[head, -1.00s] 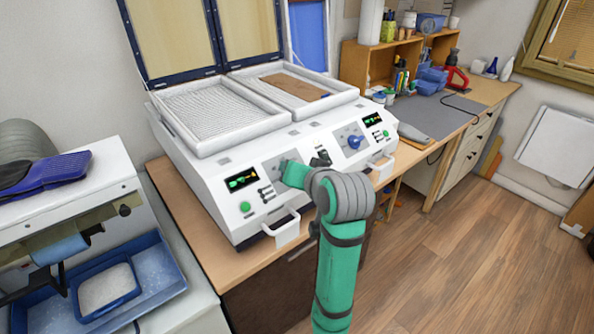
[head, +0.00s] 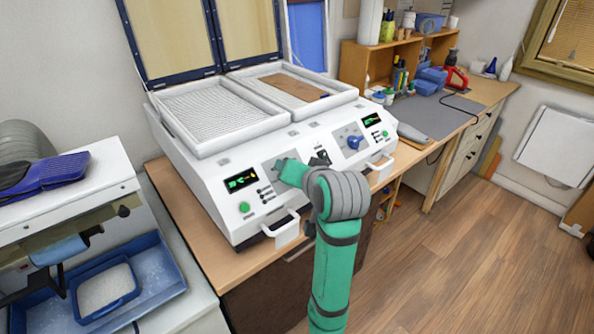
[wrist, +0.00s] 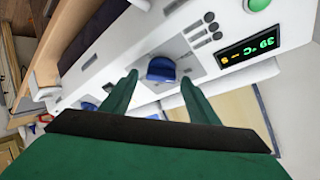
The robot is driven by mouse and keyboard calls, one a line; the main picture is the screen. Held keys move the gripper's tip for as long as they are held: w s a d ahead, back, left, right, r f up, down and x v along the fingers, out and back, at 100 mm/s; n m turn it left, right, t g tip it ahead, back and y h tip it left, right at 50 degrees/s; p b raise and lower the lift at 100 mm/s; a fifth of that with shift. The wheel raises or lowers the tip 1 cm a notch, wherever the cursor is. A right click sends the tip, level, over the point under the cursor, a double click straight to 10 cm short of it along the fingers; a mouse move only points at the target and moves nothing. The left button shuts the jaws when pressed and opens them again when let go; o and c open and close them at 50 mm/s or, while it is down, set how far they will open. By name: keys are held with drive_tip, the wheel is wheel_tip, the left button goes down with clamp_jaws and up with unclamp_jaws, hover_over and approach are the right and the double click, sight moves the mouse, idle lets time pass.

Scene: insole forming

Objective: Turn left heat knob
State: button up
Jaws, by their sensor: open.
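The left heat knob (wrist: 161,69) is blue and sits on the white front panel of the forming machine (head: 200,185). In the wrist view it lies between the tips of my gripper (wrist: 159,77), which is open with one green finger on each side. A gap shows beside the knob; contact is not clear. In the head view, my gripper (head: 281,170) covers the left knob. The left display (head: 241,182) is lit and also shows in the wrist view (wrist: 249,49). The right blue knob (head: 353,142) is in plain view.
A green button (head: 245,207) and a white drawer handle (head: 284,229) are below the left display. A black switch (head: 320,158) is right of my gripper. The two heating trays are open above. The floor (head: 470,255) at right is clear.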

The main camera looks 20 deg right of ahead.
drive_tip(key=v, duration=1.1)
idle(0.6)
